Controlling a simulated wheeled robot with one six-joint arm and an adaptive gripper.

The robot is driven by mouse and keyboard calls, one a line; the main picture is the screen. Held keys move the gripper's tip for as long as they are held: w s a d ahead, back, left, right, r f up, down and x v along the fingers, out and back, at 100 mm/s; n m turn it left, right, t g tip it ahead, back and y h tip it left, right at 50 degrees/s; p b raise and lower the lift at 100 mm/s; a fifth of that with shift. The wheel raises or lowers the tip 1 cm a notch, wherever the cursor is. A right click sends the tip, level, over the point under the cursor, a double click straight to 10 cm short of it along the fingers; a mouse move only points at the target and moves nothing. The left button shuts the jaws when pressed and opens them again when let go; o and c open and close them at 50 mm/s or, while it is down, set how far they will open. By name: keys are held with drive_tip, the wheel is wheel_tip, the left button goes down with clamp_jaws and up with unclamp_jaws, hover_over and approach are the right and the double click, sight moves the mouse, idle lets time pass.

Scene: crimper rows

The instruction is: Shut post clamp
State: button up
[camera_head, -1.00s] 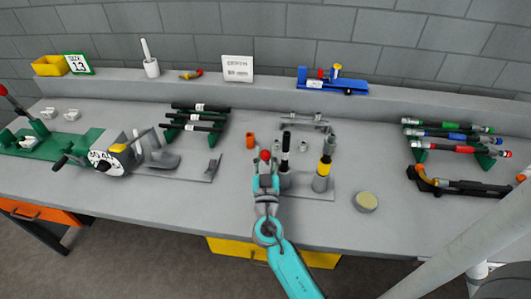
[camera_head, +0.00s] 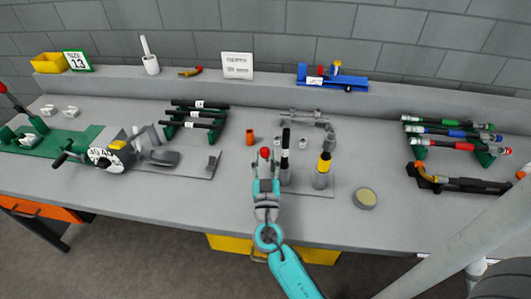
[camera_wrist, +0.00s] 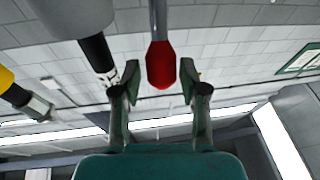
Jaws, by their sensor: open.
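The post clamp stands at the middle of the bench, where a red-knobbed lever (camera_head: 265,153) rises just beyond my gripper (camera_head: 266,182). In the wrist view the red knob (camera_wrist: 160,66) on its grey rod is between the two open fingers of my gripper (camera_wrist: 160,85), with a gap on each side. A black post with a white label (camera_head: 285,150) stands right beside it and a yellow-banded post (camera_head: 323,170) farther right. The black post (camera_wrist: 97,58) passes close by the left finger in the wrist view. The clamp's lower part is hidden behind my gripper.
A round tan-topped puck (camera_head: 365,198) lies to the right. An orange cylinder (camera_head: 250,137) stands behind left. A dial machine (camera_head: 110,158) and black rod rack (camera_head: 195,122) are left; a coloured rod rack (camera_head: 450,135) is right.

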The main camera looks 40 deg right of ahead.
drive_tip(key=s+a, duration=0.7)
drive_tip(key=s, duration=0.1)
drive_tip(key=shift+a, duration=0.25)
